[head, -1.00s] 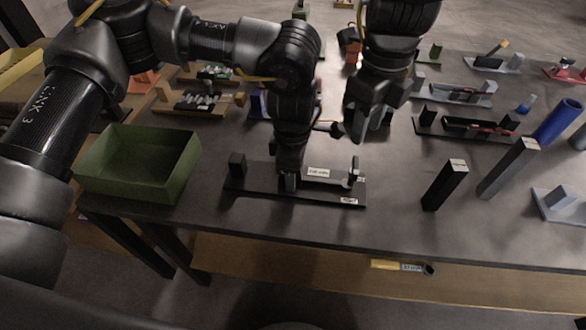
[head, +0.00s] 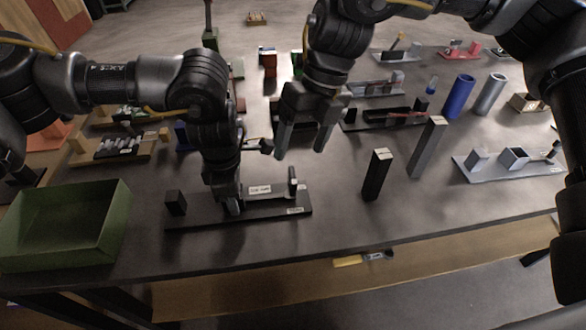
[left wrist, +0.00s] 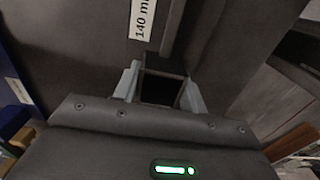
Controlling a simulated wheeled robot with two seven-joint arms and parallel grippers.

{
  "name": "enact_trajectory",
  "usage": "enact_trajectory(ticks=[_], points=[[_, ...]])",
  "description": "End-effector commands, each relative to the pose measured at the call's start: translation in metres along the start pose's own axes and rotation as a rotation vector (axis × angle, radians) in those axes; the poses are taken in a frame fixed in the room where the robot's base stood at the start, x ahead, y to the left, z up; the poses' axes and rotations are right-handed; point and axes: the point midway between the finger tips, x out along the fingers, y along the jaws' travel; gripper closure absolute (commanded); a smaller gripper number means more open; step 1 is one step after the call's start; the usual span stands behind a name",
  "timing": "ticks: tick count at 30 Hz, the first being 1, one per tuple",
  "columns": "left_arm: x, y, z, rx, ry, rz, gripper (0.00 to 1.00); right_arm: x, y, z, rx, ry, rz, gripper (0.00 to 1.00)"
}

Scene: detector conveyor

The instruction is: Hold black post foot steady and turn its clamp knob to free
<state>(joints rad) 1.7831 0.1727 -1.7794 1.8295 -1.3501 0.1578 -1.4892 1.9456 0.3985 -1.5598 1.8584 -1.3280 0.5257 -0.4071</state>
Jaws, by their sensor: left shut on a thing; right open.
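The black post foot (head: 188,219) is a long flat black base on the table at front left of centre in the head view, with white labels on it. A small black block (head: 175,203) stands at its left end. A short upright part, perhaps the clamp knob (head: 292,181), stands near its right end. My left gripper (head: 233,205) reaches down onto the middle of the foot and is shut on it. The left wrist view shows a dark square block (left wrist: 161,88) between its fingers, beside a "140 mm" label. My right gripper (head: 301,153) is open, fingers down, above and behind the foot's right end.
A green open bin (head: 62,228) stands at the left. A black post (head: 376,174) and a grey post (head: 427,147) stand right of the foot. The table front before the foot is bare.

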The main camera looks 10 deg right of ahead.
Motion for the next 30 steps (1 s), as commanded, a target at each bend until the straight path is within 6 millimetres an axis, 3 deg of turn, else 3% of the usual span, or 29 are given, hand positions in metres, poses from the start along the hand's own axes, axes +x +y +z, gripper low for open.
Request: enact_trajectory(ticks=[12, 18, 24, 30], points=[[0.0, 0.0, -0.001, 0.0, 0.002, -0.001, 1.0, -0.027, -0.022, -0.006, 1.111, -0.056, 0.144, 0.29], [0.0, 0.0, -0.001, 0.0, 0.002, -0.001, 1.0, -0.037, -0.024, -0.006, 1.555, -0.067, 0.18, 0.29], [0.0, 0.0, -0.001, 0.0, 0.002, -0.001, 1.0, -0.036, -0.027, -0.005, 1.845, -0.063, 0.193, 0.29], [0.0, 0.0, -0.001, -0.001, 0.001, -0.001, 1.0, -0.036, -0.027, -0.004, 1.952, -0.056, 0.201, 0.29]])
